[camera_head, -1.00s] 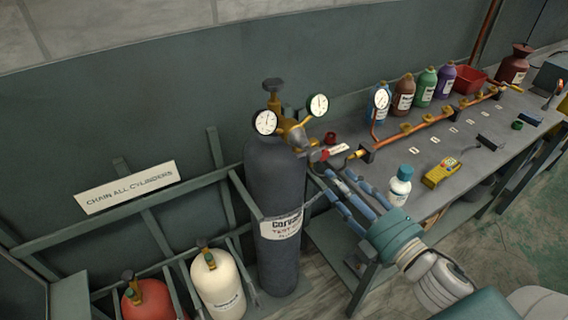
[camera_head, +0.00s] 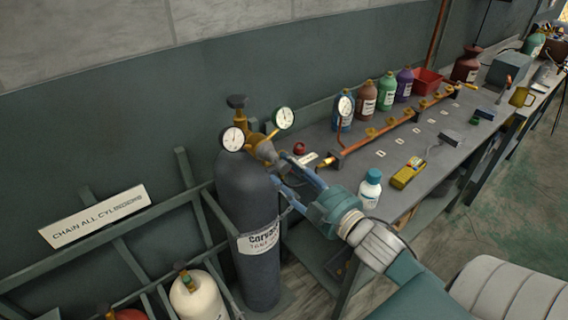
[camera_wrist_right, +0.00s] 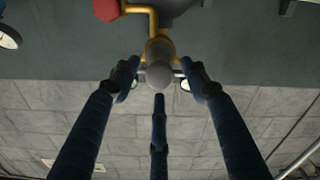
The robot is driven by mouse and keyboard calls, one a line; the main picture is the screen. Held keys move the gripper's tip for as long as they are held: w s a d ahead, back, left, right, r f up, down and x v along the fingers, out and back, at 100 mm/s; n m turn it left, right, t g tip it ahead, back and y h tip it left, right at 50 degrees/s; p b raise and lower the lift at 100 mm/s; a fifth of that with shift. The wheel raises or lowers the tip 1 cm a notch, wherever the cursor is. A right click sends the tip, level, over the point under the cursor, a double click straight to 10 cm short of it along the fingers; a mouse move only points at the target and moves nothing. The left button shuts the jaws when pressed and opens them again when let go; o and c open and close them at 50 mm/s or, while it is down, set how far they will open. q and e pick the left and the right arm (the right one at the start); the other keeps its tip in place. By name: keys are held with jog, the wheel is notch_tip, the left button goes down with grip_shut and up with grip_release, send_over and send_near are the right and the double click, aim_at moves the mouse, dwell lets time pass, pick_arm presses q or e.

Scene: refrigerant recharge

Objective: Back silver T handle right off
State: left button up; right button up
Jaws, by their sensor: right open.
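The brass regulator (camera_head: 262,150) with two white-faced gauges sits on top of the dark grey cylinder (camera_head: 247,195). In the right wrist view, a silver T handle (camera_wrist_right: 160,73) with a rounded end and a thin crossbar stands in front of the brass body. The fingers of my right gripper (camera_wrist_right: 160,80) are apart, one on each side of the handle. I cannot tell whether they touch the crossbar. My left gripper is not in view.
A workbench (camera_head: 385,175) on the right carries a white bottle (camera_head: 370,188), a yellow meter (camera_head: 408,173), a copper manifold (camera_head: 385,130) and several coloured bottles. A cream cylinder (camera_head: 198,298) stands in the rack at lower left. A red knob (camera_wrist_right: 107,10) is near the regulator.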

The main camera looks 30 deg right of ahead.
jog(key=shift+w+a, duration=0.1)
jog(key=shift+w, duration=0.95)
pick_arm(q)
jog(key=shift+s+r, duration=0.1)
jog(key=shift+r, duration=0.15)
pick_arm(e)
grip_shut()
grip_release()
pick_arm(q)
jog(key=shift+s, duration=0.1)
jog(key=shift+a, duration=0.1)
pick_arm(e)
jog(key=shift+s, duration=0.1)
jog(key=s, duration=1.2)
jog(key=shift+d, duration=0.45)
